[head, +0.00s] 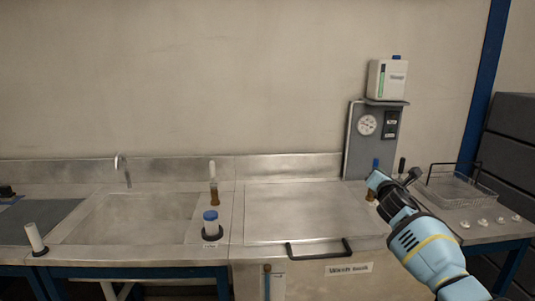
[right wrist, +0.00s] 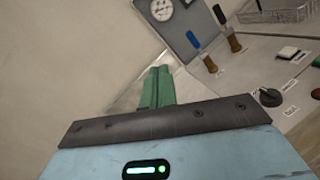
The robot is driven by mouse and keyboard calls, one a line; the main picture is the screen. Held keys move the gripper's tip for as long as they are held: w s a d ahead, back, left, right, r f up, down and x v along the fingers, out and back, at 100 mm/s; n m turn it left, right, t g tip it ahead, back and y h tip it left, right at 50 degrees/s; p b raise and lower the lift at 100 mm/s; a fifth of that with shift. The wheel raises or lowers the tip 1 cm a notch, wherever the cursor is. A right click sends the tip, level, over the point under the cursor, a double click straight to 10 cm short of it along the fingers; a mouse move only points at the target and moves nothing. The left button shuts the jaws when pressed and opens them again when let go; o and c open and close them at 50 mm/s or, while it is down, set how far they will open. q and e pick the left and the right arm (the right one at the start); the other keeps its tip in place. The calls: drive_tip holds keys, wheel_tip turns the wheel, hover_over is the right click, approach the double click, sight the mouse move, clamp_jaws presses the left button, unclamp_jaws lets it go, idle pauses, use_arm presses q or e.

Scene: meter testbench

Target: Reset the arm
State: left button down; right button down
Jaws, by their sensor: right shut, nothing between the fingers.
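My right arm (head: 428,250) comes in from the lower right in the head view and reaches up in front of the bench's right part. Its far end (head: 376,182) is beside the grey gauge panel, in front of the bench; the fingers cannot be made out there. In the right wrist view my right gripper (right wrist: 157,85) shows green fingers shut together with nothing between them. It points toward the plain wall and the bench's back area. My left arm and gripper are not in view.
A grey panel with a round gauge (head: 367,124) stands at the back, with a white dispenser (head: 388,79) above. A wire basket (head: 460,190) and several knobs are at right. A blue-capped container (head: 210,222) stands near the sink (head: 130,218). The steel top (head: 300,212) is clear.

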drive_tip(key=s+a+f+m+g+y, duration=0.1)
drive_tip(key=s+a+f+m, duration=0.3)
drive_tip(key=f, duration=0.5)
drive_tip(key=s+a+f+m+g+y, duration=0.15)
drive_tip(key=s+f, duration=0.35)
drive_tip(key=f, duration=0.5)
drive_tip(key=s+a+f+m+g+y, duration=0.1)
drive_tip(key=s+a+f+m, duration=0.15)
drive_tip(key=s+f, duration=0.45)
drive_tip(key=s+a+f+m+g+y, duration=0.1)
drive_tip(key=s+a+f+m+g, duration=0.3)
drive_tip(key=s+f, duration=0.6)
drive_tip(key=s+a+f+m+t+y, duration=0.1)
drive_tip(key=s+f+m, duration=0.55)
drive_tip(key=s, duration=0.75)
drive_tip(key=s+m+g, duration=0.1)
drive_tip(key=s+m, duration=0.6)
drive_tip(key=s, duration=0.9)
drive_tip(key=shift+s+a+f+g, duration=0.25)
drive_tip(key=shift+s+a+g, duration=0.1)
